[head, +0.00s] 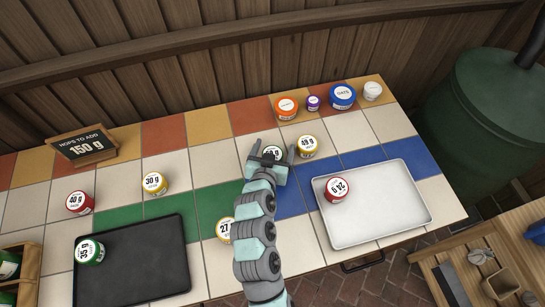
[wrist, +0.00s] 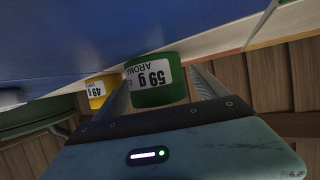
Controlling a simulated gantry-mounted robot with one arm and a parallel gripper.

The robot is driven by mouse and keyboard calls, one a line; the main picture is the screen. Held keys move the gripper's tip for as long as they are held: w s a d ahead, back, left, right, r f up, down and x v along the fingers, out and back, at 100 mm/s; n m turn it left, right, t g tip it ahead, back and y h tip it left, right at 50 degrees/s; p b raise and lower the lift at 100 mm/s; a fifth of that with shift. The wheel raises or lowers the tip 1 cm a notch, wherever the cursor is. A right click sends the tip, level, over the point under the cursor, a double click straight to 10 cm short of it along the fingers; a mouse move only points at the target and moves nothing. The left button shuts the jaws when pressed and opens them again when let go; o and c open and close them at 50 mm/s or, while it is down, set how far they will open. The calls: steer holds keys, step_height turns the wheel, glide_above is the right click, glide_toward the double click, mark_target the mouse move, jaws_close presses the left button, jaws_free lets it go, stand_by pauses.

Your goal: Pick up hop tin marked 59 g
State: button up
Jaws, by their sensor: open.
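The hop tin marked 59 g (wrist: 155,82) is green with a white label, and it stands between the two fingers of my gripper (wrist: 160,88) in the wrist view. The fingers are open on either side of it; I cannot tell if either one touches it. In the head view my gripper (head: 273,155) reaches over the tiles in the middle of the table, and only the top of the 59 g tin (head: 271,152) shows, partly hidden by my gripper.
A yellow 49 g tin (head: 307,145) stands close by on the right. A pale tray (head: 385,215) holds a red tin (head: 337,188). A black tray (head: 130,262) holds a green 35 g tin (head: 90,251). A yellow 27 g tin (head: 224,229) is beside my arm.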

steer(key=c, duration=1.5)
